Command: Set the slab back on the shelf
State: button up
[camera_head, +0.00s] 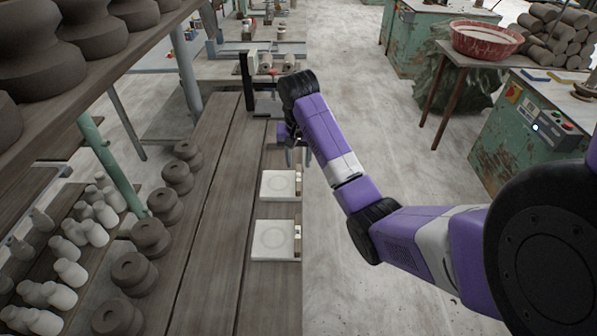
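Two pale square slabs lie flat on a long wooden plank surface (213,240), near its right edge. The farther slab (278,184) and the nearer slab (272,240) each have a faint round mark and a small brownish piece at the right side. My gripper (297,160) is just beyond the farther slab, pointing down near the plank edge. It is small and partly hidden by my arm, so I cannot tell whether it is open or holds anything.
Dark clay pieces (151,237) stand in a row along the left of the planks. White pieces (70,272) sit on a lower shelf at left. A red basin (487,42) stands on a table at upper right. The floor (345,90) right of the planks is clear.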

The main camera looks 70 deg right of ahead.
jog(key=shift+s+a+r+p, duration=0.1)
jog(key=shift+a+r+p, duration=0.1)
jog(key=shift+r+p, duration=1.25)
jog(key=shift+r, duration=0.15)
jog(key=w+d+r+n+t+h, duration=0.25)
jog(key=w+d+r+t, duration=0.2)
jog(key=w, duration=0.25)
jog(key=w+a+n+t+h+b, duration=0.1)
jog(key=w+a+n+t+h, duration=0.2)
jog(key=a+t, duration=1)
jog(key=s+a+r+n+g+y+b, duration=0.1)
jog(key=s+a+n, duration=0.1)
jog(key=s+a, duration=0.95)
jog(key=s+a+n+y+b, duration=0.1)
jog(key=s+a+n, duration=0.1)
jog(key=s+a, duration=0.9)
jog(key=s+a+f+n+g+y, duration=0.2)
jog(key=s+a+f+n+y, duration=0.1)
jog(key=s+a, duration=0.6)
jog(key=shift+s+a+n+y+b, duration=0.3)
jog(key=shift+a+n+y, duration=0.25)
jog(key=shift+y, duration=0.5)
